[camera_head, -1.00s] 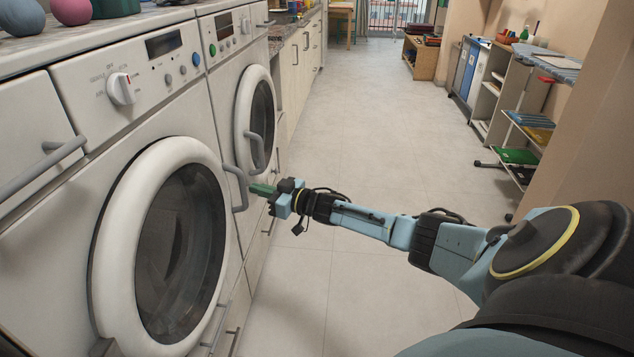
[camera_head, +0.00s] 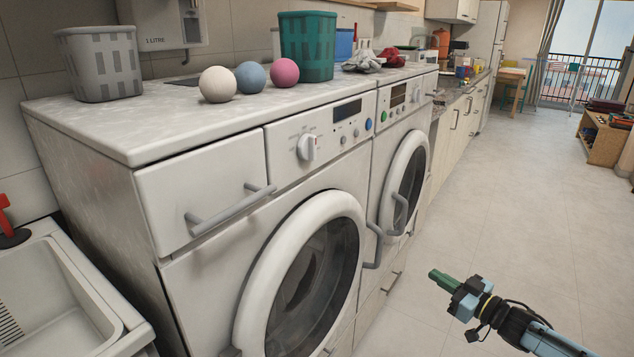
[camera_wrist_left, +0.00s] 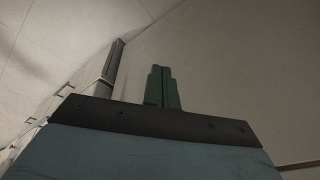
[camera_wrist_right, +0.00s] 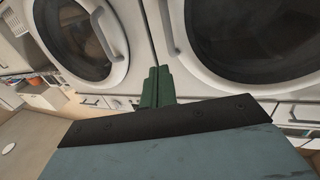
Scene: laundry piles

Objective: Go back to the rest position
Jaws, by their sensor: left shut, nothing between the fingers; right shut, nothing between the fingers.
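My right gripper (camera_head: 444,281) is at the lower right of the head view, in front of the washing machines and apart from them. Its green fingers are together and hold nothing; they also show in the right wrist view (camera_wrist_right: 158,86), pointing toward the gap between the two round doors. My left gripper is outside the head view. In the left wrist view its green fingers (camera_wrist_left: 163,88) are together and empty, with a plain pale surface behind them.
A front washing machine (camera_head: 205,260) and a second one (camera_head: 385,150) stand along the left. Three balls, a grey basket (camera_head: 100,65) and a green basket (camera_head: 307,45) sit on top. A sink (camera_head: 60,290) is at lower left. The floor (camera_head: 520,200) at right is clear.

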